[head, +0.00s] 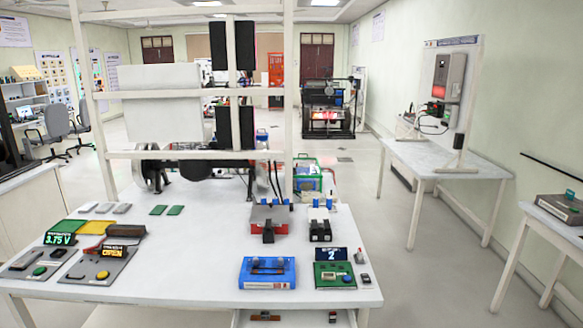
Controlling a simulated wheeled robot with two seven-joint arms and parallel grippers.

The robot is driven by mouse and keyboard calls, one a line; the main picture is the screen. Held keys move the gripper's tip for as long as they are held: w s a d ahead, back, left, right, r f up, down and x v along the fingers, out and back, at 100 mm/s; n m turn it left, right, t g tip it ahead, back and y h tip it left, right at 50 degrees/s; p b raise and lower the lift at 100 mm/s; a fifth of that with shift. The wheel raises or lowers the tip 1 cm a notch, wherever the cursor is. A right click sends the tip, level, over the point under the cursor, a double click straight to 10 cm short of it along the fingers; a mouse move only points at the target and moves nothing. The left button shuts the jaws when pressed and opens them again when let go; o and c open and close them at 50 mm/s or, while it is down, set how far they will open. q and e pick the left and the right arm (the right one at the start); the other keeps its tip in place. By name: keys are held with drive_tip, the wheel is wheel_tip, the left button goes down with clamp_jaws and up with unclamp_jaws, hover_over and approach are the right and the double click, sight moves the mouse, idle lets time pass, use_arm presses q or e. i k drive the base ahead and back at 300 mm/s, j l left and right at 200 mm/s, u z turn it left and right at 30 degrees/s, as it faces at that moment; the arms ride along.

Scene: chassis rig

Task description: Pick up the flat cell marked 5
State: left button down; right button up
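Several small flat pieces that look like flat cells lie in a row at the back left of the white table (205,270). Three are grey: a left one (88,207), a middle one (105,208) and a right one (122,208). Two are green: a left one (158,210) and a right one (175,210). No number is legible on any of them, so I cannot tell which is marked 5. Neither of my grippers shows in the head view.
Two grey devices with displays, one reading 3.75 V (60,239), stand at front left. A blue box (267,273) and green device (335,274) stand at front right, with a red device (269,217) behind. A white frame (290,120) rises at the back. The table's middle is clear.

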sight(28, 257)
drive_tip(key=u, duration=1.6)
drive_tip(key=i+j+z, duration=0.1)
drive_tip(key=z, duration=0.25)
drive_tip(key=i+j+z, duration=0.15)
drive_tip(key=z, duration=0.2)
drive_tip(key=i+j+z, duration=0.1)
drive_tip(key=z, duration=0.25)
